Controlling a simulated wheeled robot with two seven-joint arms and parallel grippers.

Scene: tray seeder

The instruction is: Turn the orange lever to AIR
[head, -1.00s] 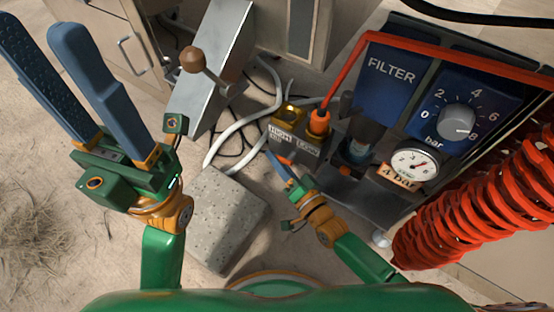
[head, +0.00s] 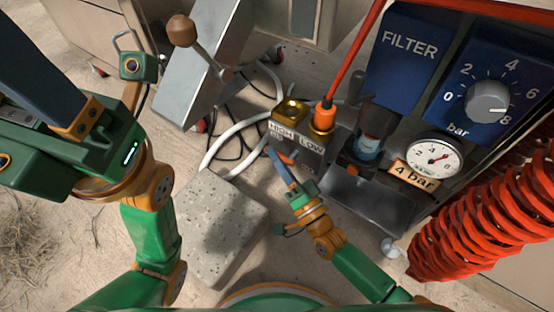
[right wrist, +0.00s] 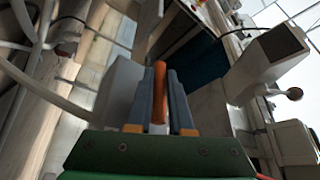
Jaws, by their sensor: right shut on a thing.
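The orange lever (head: 286,158) shows as a small orange bit on the front of the dark valve block (head: 312,160), below the HIGH and LOW sockets. My right gripper (head: 274,156) is at the lever with its blue fingers. In the right wrist view the lever (right wrist: 159,80) stands between the two fingers (right wrist: 159,98), which are shut on it. No AIR mark can be read, and the fingers hide part of the lever. My left gripper (head: 45,75) is high at the left, away from the block; one finger shows and the rest is cut off by the picture edge.
An orange plug with a red hose (head: 322,115) sits in the LOW socket. The blue filter panel (head: 408,45), the gauge (head: 434,156) and a coiled red hose (head: 485,210) are at the right. A stone block (head: 222,225) and a ball-topped lever (head: 182,31) are at the left.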

